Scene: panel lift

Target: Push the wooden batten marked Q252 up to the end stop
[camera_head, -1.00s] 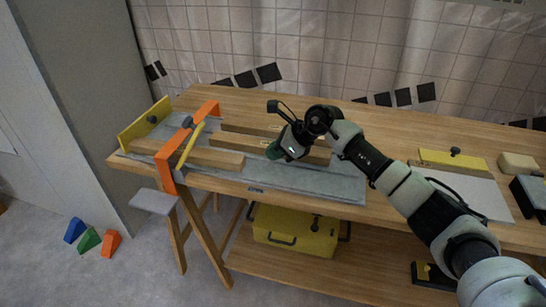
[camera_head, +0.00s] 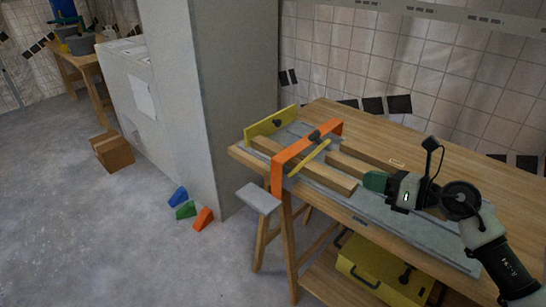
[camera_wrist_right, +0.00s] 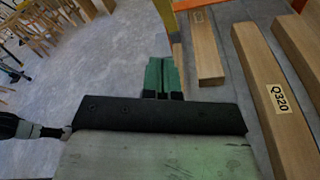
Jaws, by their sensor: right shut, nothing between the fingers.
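My right gripper (camera_head: 373,181) is shut and empty, its green fingers pointing left near the near end of the front batten (camera_head: 322,171). That batten runs under an orange arch (camera_head: 300,152) toward the yellow end stop (camera_head: 268,123). In the right wrist view the green fingers (camera_wrist_right: 163,72) are together, with a batten (camera_wrist_right: 205,45) just to their right. Its label is too small to read. The longer batten beside it (camera_wrist_right: 262,75) reads Q320. Q252 is not legible on any batten. My left gripper is not in view.
A grey plate (camera_head: 380,210) lies under the battens on the wooden workbench (camera_head: 480,170). Another batten (camera_head: 368,154) lies behind the front one. A yellow toolbox (camera_head: 375,270) sits below. A grey stool (camera_head: 258,198) and coloured wedges (camera_head: 186,209) stand left of the bench.

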